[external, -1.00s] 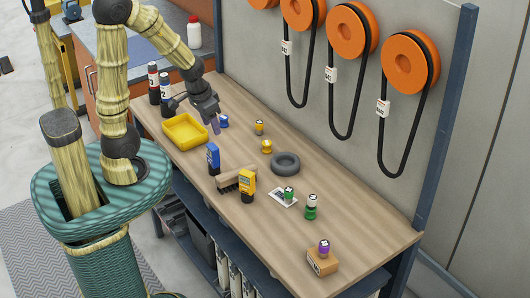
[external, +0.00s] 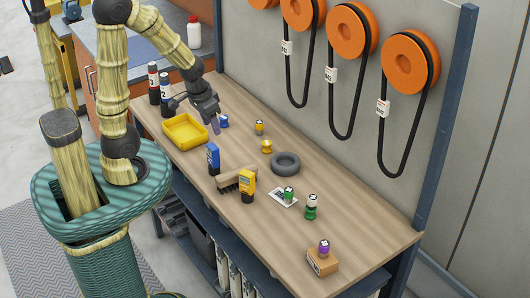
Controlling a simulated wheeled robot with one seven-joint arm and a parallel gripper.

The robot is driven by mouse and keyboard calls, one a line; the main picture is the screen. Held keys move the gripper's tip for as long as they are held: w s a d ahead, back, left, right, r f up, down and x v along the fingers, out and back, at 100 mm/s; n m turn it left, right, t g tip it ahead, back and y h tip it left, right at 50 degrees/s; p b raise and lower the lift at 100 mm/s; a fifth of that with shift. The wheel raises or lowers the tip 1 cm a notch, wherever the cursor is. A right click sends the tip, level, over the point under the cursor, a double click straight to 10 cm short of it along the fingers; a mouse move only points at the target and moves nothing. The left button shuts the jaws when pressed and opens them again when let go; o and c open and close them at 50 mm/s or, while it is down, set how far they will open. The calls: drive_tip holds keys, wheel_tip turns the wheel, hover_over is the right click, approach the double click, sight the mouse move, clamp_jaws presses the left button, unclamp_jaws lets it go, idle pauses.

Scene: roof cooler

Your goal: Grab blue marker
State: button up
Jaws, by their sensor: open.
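A small blue piece with a white patch (external: 224,121) sits on the workbench (external: 365,235), just right of my gripper; it looks like the blue marker. A taller blue object (external: 213,157) stands upright nearer the bench's front edge, below my gripper in the picture. My gripper (external: 215,128) is open and points down at the bench, beside the small blue piece. Its fingers partly overlap that piece's left side in the picture. I cannot tell whether they touch it. Nothing shows between the fingers.
A yellow tray (external: 184,132) lies left of my gripper. A brush (external: 228,180), a yellow device (external: 247,184), a dark ring (external: 285,163) and small coloured pieces lie to the right. The bench's right part has free room.

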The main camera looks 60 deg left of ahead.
drive_tip(key=shift+o, duration=1)
drive_tip(key=w+a+f+m+g+b, duration=0.1)
drive_tip(key=w+a+f+m+b, duration=0.15)
drive_tip(key=w+a+b, duration=0.75)
drive_tip(key=w+a+f+m, duration=0.1)
drive_tip(key=w+a+f, duration=0.1)
drive_tip(key=w+a, duration=0.2)
drive_tip(key=w+a+f+m+g, duration=0.1)
drive_tip(key=w+a, duration=0.3)
drive_tip(key=a, duration=0.7)
drive_tip(key=w+a+f+m+b, duration=0.1)
drive_tip(key=w+a+f, duration=0.2)
drive_tip(key=w+a, duration=0.2)
drive_tip(key=a, duration=0.2)
drive_tip(key=shift+a+m+g, duration=0.3)
drive_tip(key=shift+m, duration=0.05)
drive_tip(key=shift+f, duration=0.1)
